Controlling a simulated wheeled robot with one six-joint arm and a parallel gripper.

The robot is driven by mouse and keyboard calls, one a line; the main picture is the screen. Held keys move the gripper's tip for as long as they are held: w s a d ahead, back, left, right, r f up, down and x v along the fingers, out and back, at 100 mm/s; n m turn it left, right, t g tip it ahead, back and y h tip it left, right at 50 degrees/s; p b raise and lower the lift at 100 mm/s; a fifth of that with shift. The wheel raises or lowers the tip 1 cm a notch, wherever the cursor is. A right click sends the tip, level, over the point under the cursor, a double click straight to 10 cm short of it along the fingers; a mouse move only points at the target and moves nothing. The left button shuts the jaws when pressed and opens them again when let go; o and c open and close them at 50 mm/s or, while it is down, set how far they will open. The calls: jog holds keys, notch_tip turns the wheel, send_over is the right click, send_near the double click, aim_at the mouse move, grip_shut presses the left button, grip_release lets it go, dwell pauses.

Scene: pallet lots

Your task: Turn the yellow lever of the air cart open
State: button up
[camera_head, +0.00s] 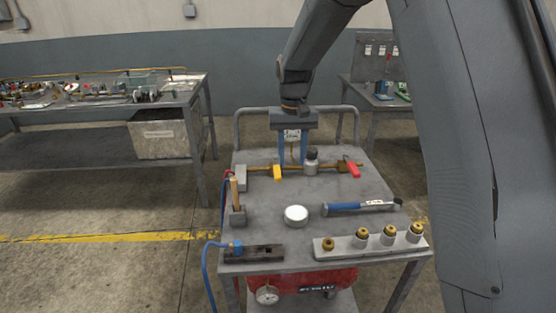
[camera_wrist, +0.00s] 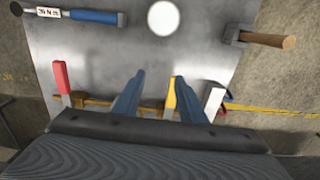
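The air cart (camera_head: 332,229) stands in front of me with a grey top. A brass pipe (camera_head: 262,169) runs across its far part, with the yellow lever (camera_head: 277,173) toward the left and a red lever (camera_head: 352,169) at the right. My gripper (camera_head: 293,163) points down at the pipe, just right of the yellow lever in the head view. In the wrist view my gripper (camera_wrist: 159,77) is open and empty, with its fingers apart. There the yellow lever (camera_wrist: 171,93) shows beside the inner side of the right finger, which partly hides it. I cannot tell whether they touch.
A silver cylinder (camera_head: 311,162) stands close right of my gripper near the pipe. A mallet (camera_head: 236,205), white disc (camera_head: 296,214), blue-handled tool (camera_head: 345,207) and fitting block (camera_head: 375,246) lie nearer. A rail (camera_head: 237,130) bounds the far side. A bench (camera_head: 190,90) stands left.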

jog(key=p, duration=0.1)
send_over(277, 171)
jog(key=shift+s+d+r, duration=0.15)
jog(key=shift+r, duration=0.2)
jog(key=shift+w+f, duration=0.1)
jog(key=shift+w, duration=0.1)
jog(key=shift+f+p, duration=1.05)
jog(key=shift+f, duration=2.7)
grip_shut()
